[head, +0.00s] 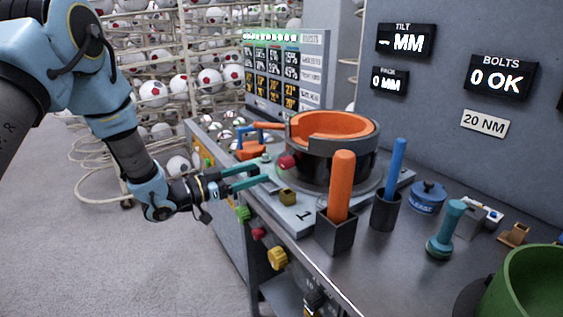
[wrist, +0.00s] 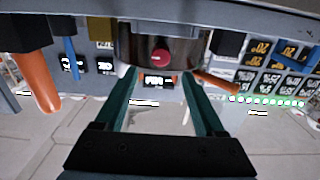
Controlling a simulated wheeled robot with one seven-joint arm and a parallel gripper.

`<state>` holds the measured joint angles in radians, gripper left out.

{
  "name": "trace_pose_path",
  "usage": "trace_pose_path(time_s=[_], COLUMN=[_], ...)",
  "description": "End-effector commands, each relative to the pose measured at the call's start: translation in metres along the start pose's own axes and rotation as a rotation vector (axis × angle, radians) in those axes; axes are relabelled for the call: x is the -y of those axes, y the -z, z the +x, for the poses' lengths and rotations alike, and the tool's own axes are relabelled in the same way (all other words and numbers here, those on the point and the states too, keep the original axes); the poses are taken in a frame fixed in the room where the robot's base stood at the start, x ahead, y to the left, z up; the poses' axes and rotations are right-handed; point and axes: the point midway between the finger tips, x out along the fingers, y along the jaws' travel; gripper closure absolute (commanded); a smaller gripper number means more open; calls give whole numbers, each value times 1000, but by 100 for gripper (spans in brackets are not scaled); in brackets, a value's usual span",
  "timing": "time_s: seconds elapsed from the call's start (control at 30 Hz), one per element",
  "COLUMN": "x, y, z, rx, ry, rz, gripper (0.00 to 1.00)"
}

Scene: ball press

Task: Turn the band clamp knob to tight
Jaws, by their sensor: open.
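The band clamp knob appears to be the red round knob (head: 286,162) on the front of a dark round housing (head: 330,165) with an orange-lined ring (head: 335,125) on top. My gripper (head: 262,174) is open and empty, its two teal fingers pointing at the knob from the left, with a small gap. In the wrist view, which is upside down, the red knob (wrist: 161,57) shows just beyond and between the fingertips (wrist: 158,74). The knob's setting cannot be read.
An orange-handled tool (head: 341,185) and a blue-handled one (head: 396,155) stand in dark holders to the right. A brass block (head: 287,197) sits close below the knob. Colored knobs (head: 277,258) line the bench's front edge. Open floor (head: 130,260) lies at left.

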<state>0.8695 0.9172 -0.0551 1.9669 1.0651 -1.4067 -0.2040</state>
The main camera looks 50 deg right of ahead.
Motion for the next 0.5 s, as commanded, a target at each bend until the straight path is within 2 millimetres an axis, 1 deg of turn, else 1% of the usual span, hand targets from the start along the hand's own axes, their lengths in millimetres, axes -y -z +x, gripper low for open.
trace_pose_path(time_s=[0.03, 0.3, 0.4, 0.5], x=[-1, 0, 0, 0], y=[3, 4, 3, 2], z=[10, 59, 74, 84], rx=[0, 1, 2, 2], ry=[-4, -1, 0, 2], rz=[1, 1, 1, 0], gripper=[29, 29, 29, 29])
